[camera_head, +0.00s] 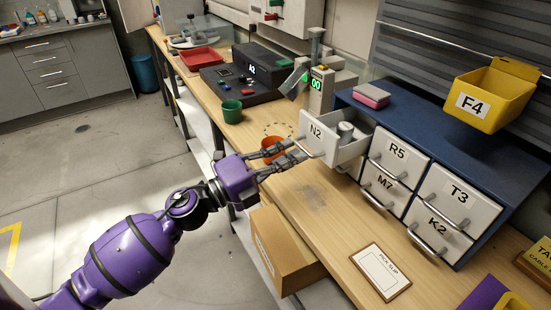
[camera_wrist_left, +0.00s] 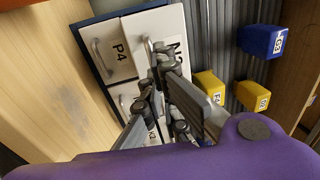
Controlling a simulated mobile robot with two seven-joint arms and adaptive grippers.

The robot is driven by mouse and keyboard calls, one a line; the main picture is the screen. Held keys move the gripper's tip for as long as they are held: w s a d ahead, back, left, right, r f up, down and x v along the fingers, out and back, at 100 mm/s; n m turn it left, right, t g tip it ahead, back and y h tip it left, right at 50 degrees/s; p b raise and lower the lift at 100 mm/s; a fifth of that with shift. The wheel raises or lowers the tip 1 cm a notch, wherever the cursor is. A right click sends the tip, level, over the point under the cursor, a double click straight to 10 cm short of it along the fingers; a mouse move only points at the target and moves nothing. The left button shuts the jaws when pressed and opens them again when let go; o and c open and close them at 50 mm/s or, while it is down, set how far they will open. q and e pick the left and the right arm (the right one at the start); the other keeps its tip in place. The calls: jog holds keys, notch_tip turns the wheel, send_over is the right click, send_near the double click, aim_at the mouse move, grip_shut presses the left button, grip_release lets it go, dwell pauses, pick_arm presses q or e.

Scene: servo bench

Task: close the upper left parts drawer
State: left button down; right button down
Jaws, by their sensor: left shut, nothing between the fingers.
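The upper left drawer N2 (camera_head: 318,132) of the blue parts cabinet (camera_head: 445,130) stands pulled out, with a grey cylindrical part (camera_head: 345,131) inside. Its front and handle face my left gripper (camera_head: 300,151), which is shut and empty. The fingertips are at or very near the handle; I cannot tell whether they touch it. In the left wrist view the fingers (camera_wrist_left: 157,80) overlap the N2 front (camera_wrist_left: 172,22) and cover part of its label. My right gripper is not in view.
Drawers R5 (camera_head: 398,157), M7 (camera_head: 384,186), T3 (camera_head: 457,197) and K2 (camera_head: 437,230) look closed. An orange bowl (camera_head: 272,147) stands close behind my left fingers. A green cup (camera_head: 231,111) is farther back. A pick slip (camera_head: 381,270) lies in front on mostly clear bench.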

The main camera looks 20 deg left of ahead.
aim_at(318, 134)
pick_arm(q)
jog(key=shift+w, duration=0.1)
jog(key=x, duration=0.3)
jog(key=f+p+x, duration=0.1)
jog(key=x, duration=0.3)
jog(key=f+x, duration=0.1)
jog(key=x, duration=0.2)
jog(key=shift+w+d, duration=0.3)
jog(key=shift+w, duration=0.15)
jog(key=shift+w+d, duration=0.1)
jog(key=shift+r, duration=0.1)
